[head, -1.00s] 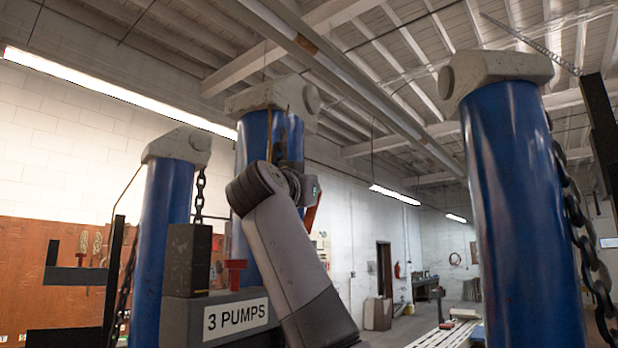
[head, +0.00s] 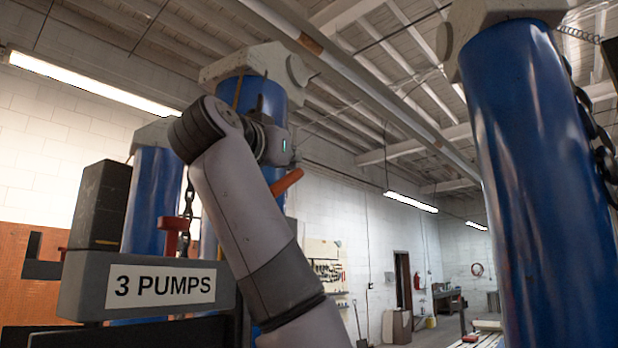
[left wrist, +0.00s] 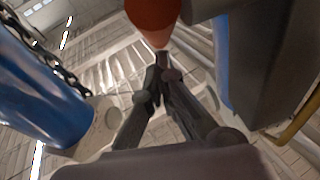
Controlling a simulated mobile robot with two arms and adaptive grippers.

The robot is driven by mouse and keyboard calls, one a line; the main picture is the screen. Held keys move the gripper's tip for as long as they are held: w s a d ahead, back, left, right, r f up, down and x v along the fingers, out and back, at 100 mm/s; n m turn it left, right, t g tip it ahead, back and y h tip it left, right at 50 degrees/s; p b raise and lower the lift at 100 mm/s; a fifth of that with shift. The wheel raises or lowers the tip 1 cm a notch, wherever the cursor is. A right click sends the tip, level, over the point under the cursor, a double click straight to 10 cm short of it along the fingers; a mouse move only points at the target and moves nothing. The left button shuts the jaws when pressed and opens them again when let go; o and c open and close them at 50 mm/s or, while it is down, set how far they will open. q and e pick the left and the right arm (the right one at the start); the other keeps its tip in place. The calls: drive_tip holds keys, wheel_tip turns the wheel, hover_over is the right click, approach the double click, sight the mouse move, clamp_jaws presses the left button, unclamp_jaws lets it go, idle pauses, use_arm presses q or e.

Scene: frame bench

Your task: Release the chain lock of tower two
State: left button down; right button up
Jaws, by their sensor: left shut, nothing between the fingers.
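Blue towers with pale caps stand around me: a middle one (head: 262,97), a left one (head: 152,205) and a near right one (head: 540,170). No number shows on them. Chains hang beside the left tower (head: 188,200) and the right tower (head: 603,150). An orange-red handle-like piece (head: 287,181) shows beside my left wrist, by the middle tower. In the left wrist view a red-orange rounded piece (left wrist: 152,18) lies just beyond my left gripper (left wrist: 162,72), whose fingers are together and empty. Contact cannot be told. The fingers are hidden in the head view. My right gripper is out of view.
A grey beam with a "3 PUMPS" label (head: 160,286) lies at lower left, with a dark block (head: 100,205) and a red knob (head: 176,228) on it. In the left wrist view a blue tower (left wrist: 35,90) and chain (left wrist: 50,48) are at left.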

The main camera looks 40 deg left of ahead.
use_arm(q)
drive_tip(key=v, duration=1.3)
drive_tip(key=shift+s+a, duration=0.15)
drive_tip(key=shift+s, duration=0.1)
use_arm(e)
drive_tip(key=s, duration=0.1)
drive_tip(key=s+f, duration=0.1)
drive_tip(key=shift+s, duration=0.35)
use_arm(q)
drive_tip(key=shift+r, duration=0.15)
